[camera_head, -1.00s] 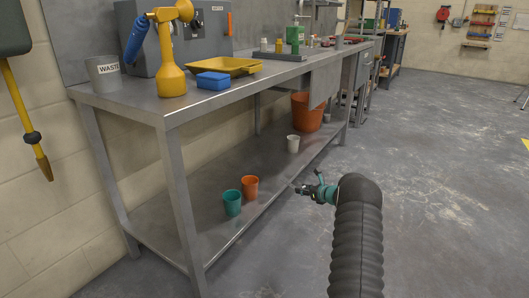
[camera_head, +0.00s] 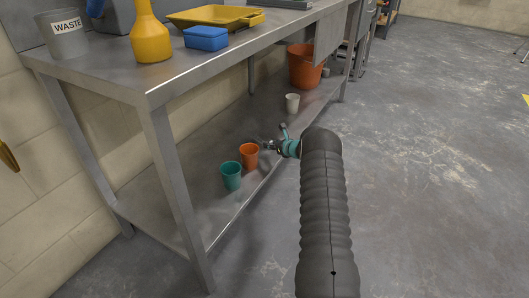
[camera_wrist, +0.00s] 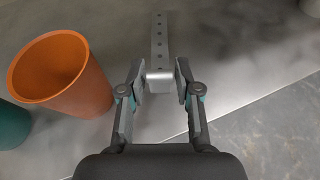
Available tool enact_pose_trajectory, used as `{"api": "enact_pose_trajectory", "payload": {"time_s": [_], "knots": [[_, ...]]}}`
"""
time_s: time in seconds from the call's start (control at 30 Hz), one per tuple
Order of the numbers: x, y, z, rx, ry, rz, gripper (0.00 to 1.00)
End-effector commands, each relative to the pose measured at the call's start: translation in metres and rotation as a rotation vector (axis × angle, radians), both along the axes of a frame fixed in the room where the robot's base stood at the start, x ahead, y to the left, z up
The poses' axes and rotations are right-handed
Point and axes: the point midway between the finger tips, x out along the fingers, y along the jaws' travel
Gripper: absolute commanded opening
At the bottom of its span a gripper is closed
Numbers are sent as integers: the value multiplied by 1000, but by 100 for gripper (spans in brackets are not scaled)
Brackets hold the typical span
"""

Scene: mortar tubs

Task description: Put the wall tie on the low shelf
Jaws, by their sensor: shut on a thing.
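The wall tie (camera_wrist: 159,50) is a grey metal strip with a row of holes and a bent end. My gripper (camera_wrist: 159,88) is shut on its bent end in the wrist view, and the strip points away from me. In the head view my gripper (camera_head: 268,145) is at the front edge of the low shelf (camera_head: 190,207), beside the orange cup. The tie is too small to make out clearly there. In the wrist view the shelf surface (camera_wrist: 215,45) lies beneath the tie; I cannot tell whether they touch.
An orange cup (camera_head: 249,156) stands close left of my gripper, with a teal cup (camera_head: 231,176) beside it. A white cup (camera_head: 292,103) and an orange bucket (camera_head: 305,66) stand farther back on the shelf. The bench top (camera_head: 160,84) overhangs the shelf. Bare shelf lies between the orange and white cups.

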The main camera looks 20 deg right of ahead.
Motion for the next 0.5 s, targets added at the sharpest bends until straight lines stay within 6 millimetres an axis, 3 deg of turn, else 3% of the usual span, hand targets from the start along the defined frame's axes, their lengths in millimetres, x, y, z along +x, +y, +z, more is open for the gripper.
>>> {"api": "enact_pose_trajectory", "payload": {"time_s": [0.2,0.37,0.5], "knots": [[14,22,-16,1,-1,0,0],[16,25,-22,1,0,-1,0],[15,25,-40,1,1,0,0]]}}
